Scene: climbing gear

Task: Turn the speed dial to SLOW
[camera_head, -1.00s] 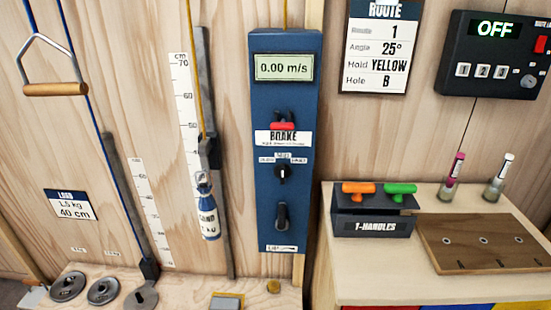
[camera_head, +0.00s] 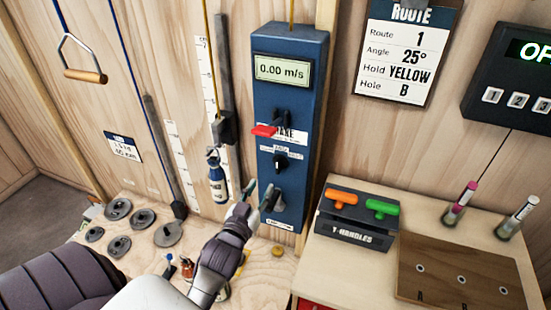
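The speed dial (camera_head: 281,161) is a small black knob midway down the blue panel (camera_head: 300,95), with small labels above it. The labels and the dial's exact pointing are too small to read. My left gripper (camera_head: 258,194) is in front of the panel's lower part, below and left of the dial. Its two fingertips are apart with nothing between them. They are close to the black lower knob (camera_head: 278,201); whether they touch it I cannot tell. My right gripper is not in view.
A red brake lever (camera_head: 264,130) juts out above the dial, under a display (camera_head: 282,70) reading 0.00 m/s. A small dark blue bottle-like weight (camera_head: 217,185) hangs left of the panel. A T-handle box (camera_head: 355,232) stands on the right table. Several metal discs lie at left.

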